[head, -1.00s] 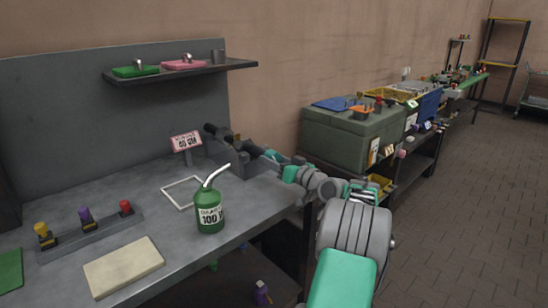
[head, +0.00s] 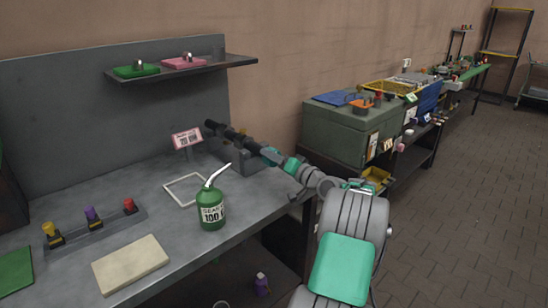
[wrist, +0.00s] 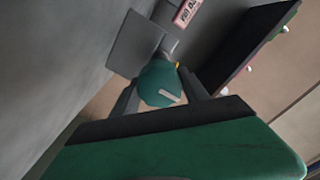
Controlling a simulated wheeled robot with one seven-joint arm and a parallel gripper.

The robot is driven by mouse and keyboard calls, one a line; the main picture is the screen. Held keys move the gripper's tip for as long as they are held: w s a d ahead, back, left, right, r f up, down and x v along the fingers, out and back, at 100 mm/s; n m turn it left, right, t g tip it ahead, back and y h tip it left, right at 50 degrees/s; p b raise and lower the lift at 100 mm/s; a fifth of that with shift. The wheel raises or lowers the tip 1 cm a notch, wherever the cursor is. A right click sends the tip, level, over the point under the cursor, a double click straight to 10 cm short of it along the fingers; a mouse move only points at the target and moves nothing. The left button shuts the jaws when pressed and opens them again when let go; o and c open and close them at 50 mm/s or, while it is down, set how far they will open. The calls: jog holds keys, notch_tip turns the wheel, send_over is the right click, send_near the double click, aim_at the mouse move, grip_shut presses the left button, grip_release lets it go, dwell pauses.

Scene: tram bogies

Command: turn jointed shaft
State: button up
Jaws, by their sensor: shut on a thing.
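The jointed shaft (head: 237,136) is dark and runs over a grey bracket (head: 250,163) at the back right of the workbench. Its near end is a teal round knob (wrist: 158,80) with a white mark, seen in the wrist view in front of a grey plate (wrist: 135,42). My gripper (wrist: 160,95) is shut on this knob, with one grey finger on either side. In the head view my gripper (head: 272,155) is small at the shaft's near end, and my wrist partly hides the grip. A pink-edged sign (head: 187,139) stands beside the shaft.
A green oil can (head: 211,208) stands near the bench's front edge, close to my arm. A white frame (head: 184,189), a beige pad (head: 130,264) and a rack of coloured knobs (head: 93,224) lie leftward. A green chest (head: 345,130) stands right; the floor there is clear.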

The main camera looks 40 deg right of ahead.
jog(key=shift+f, duration=0.1)
jog(key=o, duration=1.4)
jog(key=shift+s, duration=0.1)
jog(key=s, duration=0.7)
jog(key=shift+s+d, duration=0.1)
jog(key=shift+s, duration=0.25)
